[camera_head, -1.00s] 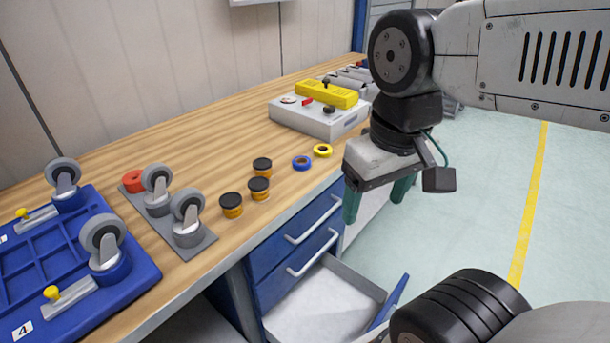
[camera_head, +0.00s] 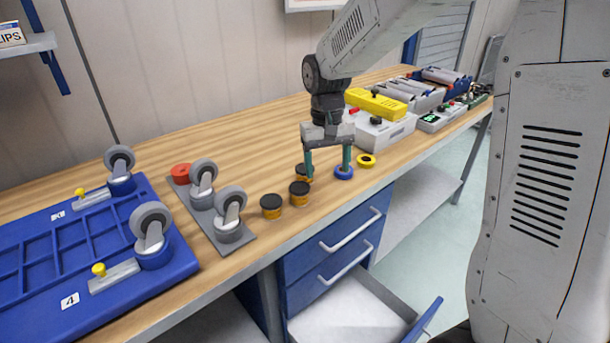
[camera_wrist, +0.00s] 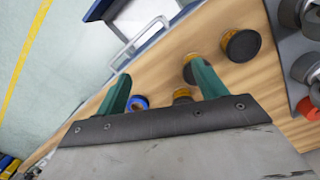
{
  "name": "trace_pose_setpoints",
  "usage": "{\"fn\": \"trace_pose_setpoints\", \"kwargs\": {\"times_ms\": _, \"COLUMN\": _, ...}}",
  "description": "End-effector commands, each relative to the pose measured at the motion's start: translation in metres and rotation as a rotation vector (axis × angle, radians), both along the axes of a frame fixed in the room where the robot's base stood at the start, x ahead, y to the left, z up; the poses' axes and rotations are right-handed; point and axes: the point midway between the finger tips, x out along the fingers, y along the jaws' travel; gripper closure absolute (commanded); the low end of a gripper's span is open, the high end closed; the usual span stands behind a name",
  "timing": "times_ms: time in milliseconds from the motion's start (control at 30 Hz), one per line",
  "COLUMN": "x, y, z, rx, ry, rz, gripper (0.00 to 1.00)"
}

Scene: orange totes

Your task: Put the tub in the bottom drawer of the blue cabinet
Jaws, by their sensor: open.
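Three orange tubs with black lids stand on the wooden bench: a front-left tub (camera_head: 271,207), a middle tub (camera_head: 299,194) and a back tub (camera_head: 301,175), partly hidden by a finger. My gripper (camera_head: 328,173) is open with its green fingers pointing down above the bench, beside the back tub and over the blue tape ring (camera_head: 344,173). Nothing is held. In the wrist view the gripper (camera_wrist: 160,76) shows tubs near its right finger. The blue cabinet (camera_head: 300,265) is under the bench. Its bottom drawer (camera_head: 345,312) is pulled out, and its visible floor looks empty.
A yellow tape ring (camera_head: 367,160) lies right of the blue one. A grey box (camera_head: 375,133) with a yellow device (camera_head: 376,103) stands behind. Caster wheels on a grey plate (camera_head: 240,240) and a blue tray (camera_head: 60,250) fill the left. Bare bench lies behind the tubs.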

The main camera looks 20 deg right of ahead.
Motion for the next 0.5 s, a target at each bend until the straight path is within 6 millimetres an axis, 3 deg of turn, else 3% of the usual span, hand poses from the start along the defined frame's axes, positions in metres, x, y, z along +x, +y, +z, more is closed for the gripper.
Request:
{"fn": "trace_pose_setpoints", "kwargs": {"times_ms": 33, "x": 0.02, "y": 0.002, "z": -0.012, "rx": -0.002, "ry": -0.008, "rz": -0.009, "gripper": 0.29}}
{"fn": "trace_pose_setpoints", "kwargs": {"times_ms": 167, "x": 0.067, "y": 0.007, "z": -0.03, "rx": -0.004, "ry": -0.057, "rz": -0.043, "gripper": 0.29}}
{"fn": "trace_pose_setpoints", "kwargs": {"times_ms": 233, "x": 0.09, "y": 0.008, "z": -0.033, "rx": -0.002, "ry": -0.098, "rz": -0.064, "gripper": 0.29}}
{"fn": "trace_pose_setpoints", "kwargs": {"times_ms": 300, "x": 0.113, "y": 0.01, "z": -0.023, "rx": 0.003, "ry": -0.162, "rz": -0.089, "gripper": 0.29}}
{"fn": "trace_pose_setpoints", "kwargs": {"times_ms": 367, "x": 0.122, "y": 0.01, "z": -0.017, "rx": 0.006, "ry": -0.196, "rz": -0.107, "gripper": 0.29}}
{"fn": "trace_pose_setpoints", "kwargs": {"times_ms": 500, "x": 0.124, "y": 0.01, "z": -0.03, "rx": 0.007, "ry": -0.205, "rz": -0.128, "gripper": 0.29}}
